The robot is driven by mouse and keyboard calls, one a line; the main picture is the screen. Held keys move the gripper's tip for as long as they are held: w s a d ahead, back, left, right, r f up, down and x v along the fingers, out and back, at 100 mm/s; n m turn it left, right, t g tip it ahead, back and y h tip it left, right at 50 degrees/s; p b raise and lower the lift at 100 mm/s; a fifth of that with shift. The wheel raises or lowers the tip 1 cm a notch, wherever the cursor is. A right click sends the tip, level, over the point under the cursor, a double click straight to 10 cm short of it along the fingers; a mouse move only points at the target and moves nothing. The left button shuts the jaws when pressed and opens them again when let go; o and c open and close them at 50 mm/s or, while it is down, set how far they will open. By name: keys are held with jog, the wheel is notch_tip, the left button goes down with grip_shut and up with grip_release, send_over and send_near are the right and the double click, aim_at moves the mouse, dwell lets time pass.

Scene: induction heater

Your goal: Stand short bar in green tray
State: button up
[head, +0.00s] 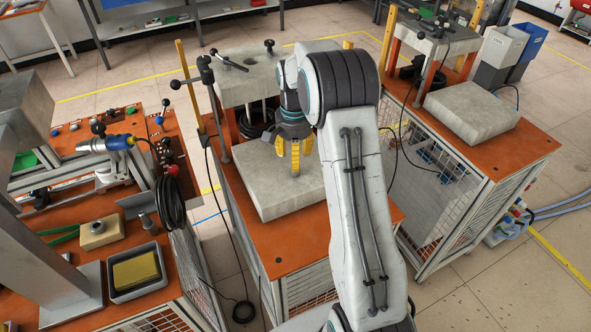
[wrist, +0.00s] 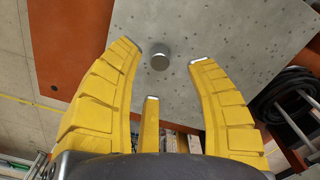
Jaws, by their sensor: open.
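The short bar (wrist: 159,61) shows in the wrist view as a small round grey metal end on the grey stone slab (wrist: 230,45). In the head view the bar cannot be made out, as my gripper covers that spot. My gripper (head: 295,172) points down over the slab (head: 262,185) on the middle orange cart. In the wrist view its yellow fingers (wrist: 163,56) are spread apart, with the bar between the tips and a visible gap on both sides. A green patch (head: 25,160) shows at the far left, partly hidden; I cannot tell whether it is the green tray.
A left bench holds a grey tray with a yellow block (head: 135,272), a beige block (head: 99,233) and a coiled black cable (head: 170,203). A post with a black clamp (head: 207,75) stands behind the slab. Another cart with a slab (head: 470,112) is at right.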

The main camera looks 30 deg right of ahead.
jog(key=shift+d+f+p, duration=0.2)
jog(key=shift+f+p, duration=0.35)
jog(key=shift+f, duration=2)
jog(key=shift+c, duration=0.2)
grip_shut()
